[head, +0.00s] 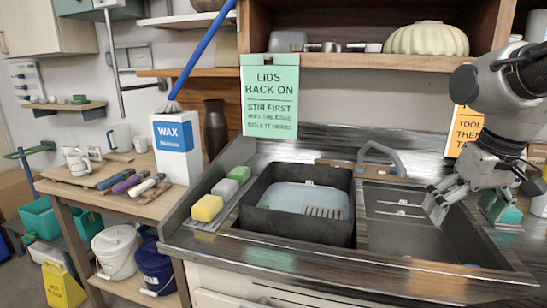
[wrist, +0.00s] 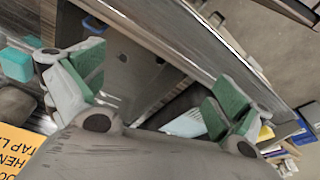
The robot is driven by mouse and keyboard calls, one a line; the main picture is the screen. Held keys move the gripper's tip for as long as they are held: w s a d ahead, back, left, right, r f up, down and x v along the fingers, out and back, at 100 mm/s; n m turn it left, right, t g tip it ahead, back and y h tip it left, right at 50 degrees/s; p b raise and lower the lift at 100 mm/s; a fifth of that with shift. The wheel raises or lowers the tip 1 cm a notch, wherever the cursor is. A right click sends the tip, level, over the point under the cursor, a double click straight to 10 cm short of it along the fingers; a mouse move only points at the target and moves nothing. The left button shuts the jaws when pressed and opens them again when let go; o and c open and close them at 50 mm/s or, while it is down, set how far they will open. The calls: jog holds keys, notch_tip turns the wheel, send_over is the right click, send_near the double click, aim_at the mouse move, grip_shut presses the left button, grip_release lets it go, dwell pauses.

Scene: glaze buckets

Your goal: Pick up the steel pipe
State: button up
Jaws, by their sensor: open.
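No loose piece is clearly recognisable as the steel pipe. Two thin pale metal pieces (head: 398,203) show at the right sink basin (head: 395,238); I cannot tell whether either is the pipe. A slim grey upright tube (head: 113,60) runs down the wall at the far left, far from my gripper. My gripper (head: 438,204) is above the right side of the basin, pointing down and left. In the wrist view, its green-padded fingers (wrist: 157,95) are wide apart with nothing between them.
A black tub (head: 345,222) with pale blue liquid stands left of the basin. Several sponges (head: 207,208) line the counter's left end. A grey curved handle (head: 382,150) stands behind the sink. A wooden shelf (head: 400,61) is above. A WAX box (head: 176,150) stands on the left bench.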

jog(key=s, duration=0.1)
jog(key=s+r+t, duration=0.1)
jog(key=shift+s+d, duration=0.3)
jog(key=shift+d, duration=0.1)
jog(key=shift+s+r+t, duration=0.15)
jog(key=shift+r+t, duration=0.15)
jog(key=shift+r, duration=0.05)
jog(key=shift+c, duration=1.2)
jog(key=shift+d+r, duration=0.1)
jog(key=shift+d, duration=0.05)
jog(key=c, duration=0.6)
jog(key=w+a+f+m+g+y, duration=0.2)
jog(key=w+f+m+g+y, duration=0.15)
jog(key=w+f+m, duration=1.4)
jog(key=a+f, duration=0.1)
jog(key=f, duration=0.4)
jog(key=w+a+f+m, duration=0.1)
jog(key=f, duration=0.4)
jog(key=f+m, duration=0.1)
jog(key=f, duration=0.4)
jog(key=shift+w+a+y, duration=0.35)
jog(key=shift+w+a, duration=0.05)
